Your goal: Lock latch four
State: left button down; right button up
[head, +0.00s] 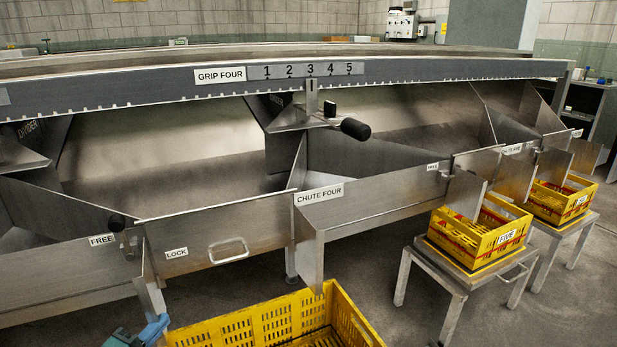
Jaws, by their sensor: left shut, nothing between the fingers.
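A latch with a black knob (120,222) sits on the steel front wall, above a small metal bracket (128,244). The knob is just right of the FREE label (102,240) and left of the LOCK label (176,253), nearer FREE. My left gripper (158,325), with blue fingers, is low at the bottom edge, below the latch and apart from it. It is shut and empty, and partly cut off by the frame. My right gripper is not in view. The CHUTE FOUR label (319,194) is on the chute right of the latch.
A gate panel with a bar handle (228,251) lies right of the latch. A large yellow crate (250,325) stands below it. Grip four's black handle (355,128) sticks out under scale mark 3. Smaller yellow crates (505,238) stand on metal stands at right.

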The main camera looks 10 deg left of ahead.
aim_at(117, 222)
jog(key=k+j, duration=0.15)
jog(key=k, duration=0.35)
jog(key=k+j, duration=0.15)
jog(key=k, duration=0.3)
